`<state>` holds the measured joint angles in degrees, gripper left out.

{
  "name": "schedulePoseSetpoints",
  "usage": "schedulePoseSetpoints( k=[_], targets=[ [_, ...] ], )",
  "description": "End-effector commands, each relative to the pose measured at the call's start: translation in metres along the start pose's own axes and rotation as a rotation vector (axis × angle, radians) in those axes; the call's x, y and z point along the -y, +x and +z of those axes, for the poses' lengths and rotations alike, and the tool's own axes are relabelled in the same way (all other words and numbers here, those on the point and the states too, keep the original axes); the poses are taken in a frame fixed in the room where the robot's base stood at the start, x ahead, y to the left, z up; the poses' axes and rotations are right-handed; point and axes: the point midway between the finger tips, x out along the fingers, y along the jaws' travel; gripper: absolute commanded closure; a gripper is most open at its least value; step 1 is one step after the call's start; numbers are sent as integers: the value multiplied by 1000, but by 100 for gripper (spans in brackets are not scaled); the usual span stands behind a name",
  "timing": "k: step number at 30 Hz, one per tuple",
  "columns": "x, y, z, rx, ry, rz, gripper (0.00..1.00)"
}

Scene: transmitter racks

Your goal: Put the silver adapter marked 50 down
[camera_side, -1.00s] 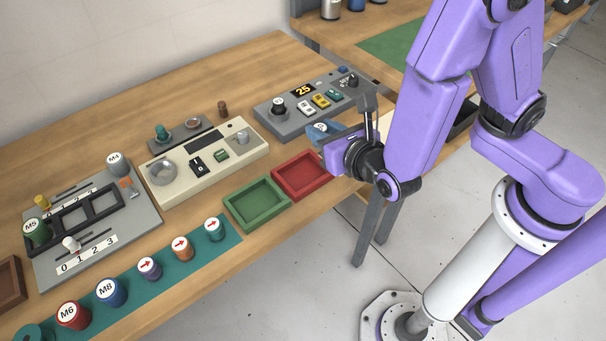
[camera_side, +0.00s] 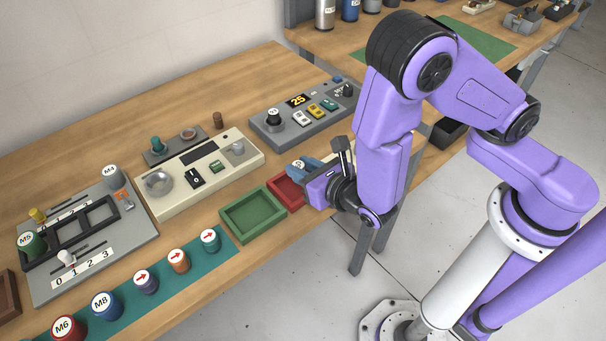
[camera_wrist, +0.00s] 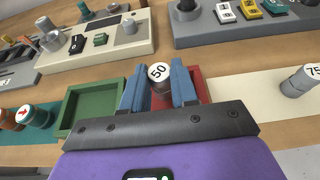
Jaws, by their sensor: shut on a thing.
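The silver adapter marked 50 (camera_wrist: 160,76) is between the blue fingers of my gripper (camera_wrist: 158,88) in the wrist view, its marked white top facing up. My gripper is shut on it. In the side view my gripper (camera_side: 303,170) is over the red tray (camera_side: 284,194), covering much of it, and only a bit of the adapter's top shows. The red tray also shows behind the fingers in the wrist view (camera_wrist: 203,86). I cannot tell whether the adapter touches the tray floor.
An empty green tray (camera_side: 252,216) adjoins the red tray's left side. A silver adapter marked 75 (camera_wrist: 300,81) stands on a cream mat (camera_wrist: 250,90) to the right. A cream console (camera_side: 200,172) and a grey panel showing 25 (camera_side: 290,120) stand behind.

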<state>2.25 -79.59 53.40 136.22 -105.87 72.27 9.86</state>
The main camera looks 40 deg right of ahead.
Motion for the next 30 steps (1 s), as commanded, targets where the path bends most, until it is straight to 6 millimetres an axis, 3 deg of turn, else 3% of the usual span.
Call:
schedulePoseSetpoints(
  k=[6, 20, 21, 22, 30],
  targets=[
    [0, 7, -19, 0, -2, 1, 100],
    [0, 9, -24, 0, -1, 0, 100],
    [0, 8, -24, 0, 0, 0, 59],
    [0, 8, -24, 0, 0, 0, 49],
    [0, 8, -24, 0, 0, 0, 47]
  ],
)
